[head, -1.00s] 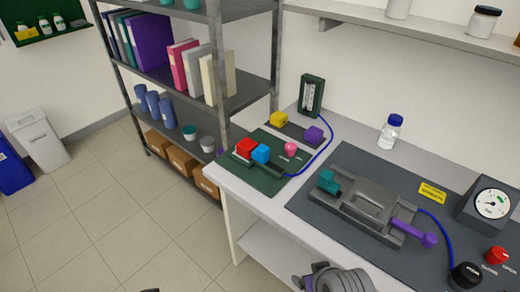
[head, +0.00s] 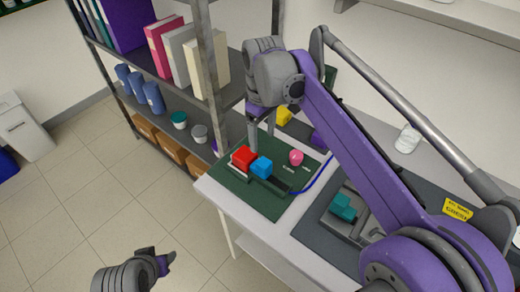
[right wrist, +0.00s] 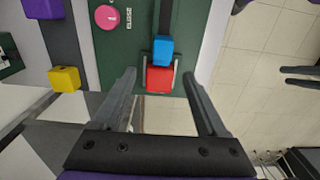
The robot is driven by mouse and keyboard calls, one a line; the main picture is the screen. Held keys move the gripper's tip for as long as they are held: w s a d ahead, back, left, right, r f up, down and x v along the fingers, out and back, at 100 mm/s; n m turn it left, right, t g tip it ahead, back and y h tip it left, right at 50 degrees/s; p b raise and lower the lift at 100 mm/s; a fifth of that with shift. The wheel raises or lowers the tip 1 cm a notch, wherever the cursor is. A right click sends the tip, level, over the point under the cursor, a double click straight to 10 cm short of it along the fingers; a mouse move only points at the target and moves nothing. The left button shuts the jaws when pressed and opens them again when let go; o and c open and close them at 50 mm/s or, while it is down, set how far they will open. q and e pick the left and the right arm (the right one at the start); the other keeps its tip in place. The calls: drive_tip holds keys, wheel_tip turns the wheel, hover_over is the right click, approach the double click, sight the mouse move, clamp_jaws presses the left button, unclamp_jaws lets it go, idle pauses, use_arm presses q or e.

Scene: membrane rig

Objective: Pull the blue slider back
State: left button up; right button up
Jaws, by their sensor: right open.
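The blue slider (head: 261,168) is a small block on a dark rail on a green board (head: 255,203), at the table's left end. A red block (head: 243,157) sits directly beside it at the rail's end. In the right wrist view the blue slider (right wrist: 162,49) lies just beyond the red block (right wrist: 160,78). My right gripper (head: 262,136) is open and empty, reaching down by the board behind the blocks. In the right wrist view its fingers (right wrist: 159,73) stand apart on either side of the red block. My left gripper (head: 160,264) shows partly at the bottom; its jaws are unclear.
A pink round knob (head: 296,157) stands on the board right of the slider. Yellow (head: 285,115) and purple (head: 319,140) blocks stand behind it. A blue cable runs along the board's right side. A teal block (head: 343,206) is on the grey mat. A shelf rack stands close on the left.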

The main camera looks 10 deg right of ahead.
sight(263, 162)
drive_tip(key=f, duration=1)
drive_tip(key=shift+s+f+b, duration=0.2)
drive_tip(key=shift+s+b, duration=0.15)
clamp_jaws()
idle(0.9)
